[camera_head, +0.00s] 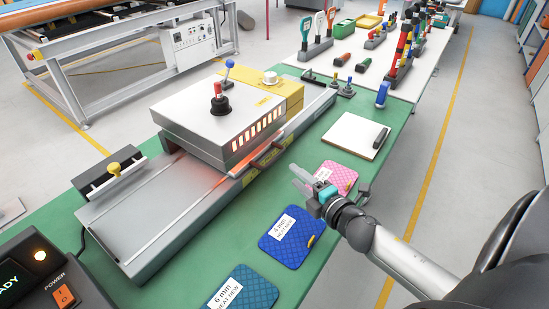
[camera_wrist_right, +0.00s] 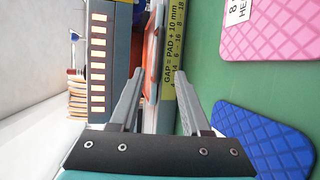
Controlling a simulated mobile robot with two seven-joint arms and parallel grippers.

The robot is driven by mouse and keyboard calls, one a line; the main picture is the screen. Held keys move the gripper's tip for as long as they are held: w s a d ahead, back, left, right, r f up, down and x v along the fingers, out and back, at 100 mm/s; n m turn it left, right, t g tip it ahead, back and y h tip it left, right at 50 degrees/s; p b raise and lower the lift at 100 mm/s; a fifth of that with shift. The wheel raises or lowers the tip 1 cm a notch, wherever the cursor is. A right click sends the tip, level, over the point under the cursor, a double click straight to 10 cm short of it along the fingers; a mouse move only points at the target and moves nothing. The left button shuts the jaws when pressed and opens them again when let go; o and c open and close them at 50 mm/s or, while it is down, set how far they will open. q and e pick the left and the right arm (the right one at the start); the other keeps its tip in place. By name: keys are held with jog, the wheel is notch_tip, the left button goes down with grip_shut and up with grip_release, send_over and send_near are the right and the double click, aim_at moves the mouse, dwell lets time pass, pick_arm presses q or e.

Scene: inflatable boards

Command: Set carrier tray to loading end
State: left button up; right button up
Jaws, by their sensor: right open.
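A long grey bed with a flat top (camera_head: 165,205) runs under a white box-shaped heater (camera_head: 215,115) on the green table. I cannot tell for certain which part is the carrier tray. A dark handle (camera_head: 268,157) shows at the heater's near side. My right gripper (camera_head: 302,180) is open and empty, above the table on the near side of the bed, apart from it. In the right wrist view the gripper (camera_wrist_right: 162,88) points along the bed's side, its fingers spread. My left gripper is out of view.
Blue pads (camera_head: 290,237) (camera_head: 243,289) and a pink pad (camera_head: 338,177) lie on the green table (camera_head: 345,215) near my right arm. A yellow gap-scale strip (camera_wrist_right: 173,50) runs along the bed's side. A control box (camera_head: 50,275) stands front left. A clipboard (camera_head: 355,136) lies farther back.

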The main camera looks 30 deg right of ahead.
aim_at(275, 157)
jog(key=w, duration=0.3)
jog(key=w+f+b, duration=0.1)
jog(key=w, duration=0.2)
jog(key=w+f, duration=0.1)
jog(key=w, duration=0.3)
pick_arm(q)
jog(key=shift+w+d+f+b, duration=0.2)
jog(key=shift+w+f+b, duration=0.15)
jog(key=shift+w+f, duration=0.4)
pick_arm(e)
jog(key=shift+w+f, duration=0.1)
jog(key=shift+w, duration=0.5)
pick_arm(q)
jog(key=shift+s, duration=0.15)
pick_arm(e)
jog(key=shift+c, duration=0.4)
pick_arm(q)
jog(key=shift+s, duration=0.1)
pick_arm(e)
grip_shut()
